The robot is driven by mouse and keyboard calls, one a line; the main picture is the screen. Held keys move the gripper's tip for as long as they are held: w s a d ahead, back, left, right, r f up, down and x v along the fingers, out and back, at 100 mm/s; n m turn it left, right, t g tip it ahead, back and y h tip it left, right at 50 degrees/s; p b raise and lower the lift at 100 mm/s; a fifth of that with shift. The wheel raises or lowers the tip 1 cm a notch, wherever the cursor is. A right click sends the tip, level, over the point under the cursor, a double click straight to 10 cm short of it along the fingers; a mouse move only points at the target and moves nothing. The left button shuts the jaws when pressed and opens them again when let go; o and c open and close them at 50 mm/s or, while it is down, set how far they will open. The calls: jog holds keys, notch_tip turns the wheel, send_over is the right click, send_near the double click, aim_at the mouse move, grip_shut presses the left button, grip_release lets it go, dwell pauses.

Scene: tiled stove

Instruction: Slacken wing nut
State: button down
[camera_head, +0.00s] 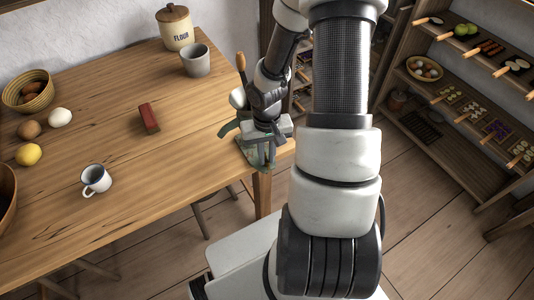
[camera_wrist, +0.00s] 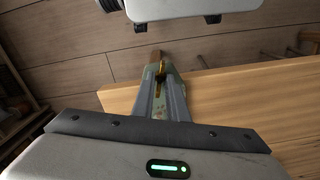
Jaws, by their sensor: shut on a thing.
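A green clamp-on device (camera_head: 228,129) with an upright wooden handle (camera_head: 240,61) sits at the right corner of the table, mostly hidden behind my arm. My gripper (camera_head: 264,157) points down at this corner. In the wrist view my gripper (camera_wrist: 161,96) has its fingers close together at the green metal, with a brass-coloured piece (camera_wrist: 161,71) showing between and beyond them. This piece looks like the wing nut, but its wings are not clear. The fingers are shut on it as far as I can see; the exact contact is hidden.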

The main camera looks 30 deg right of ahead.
jog(key=n+p, duration=0.2)
jog(key=n, duration=0.4)
jog(key=shift+r, duration=0.1)
jog(key=n, duration=0.1)
jog(key=n+p, duration=0.1)
jog(key=n, duration=0.3)
jog(key=shift+s+p, duration=0.25)
jog(key=shift+p, duration=0.05)
jog(key=shift+n, duration=0.3)
jog(key=shift+s, duration=0.1)
jog(key=c, duration=2)
grip_release()
jog(key=shift+o, duration=0.3)
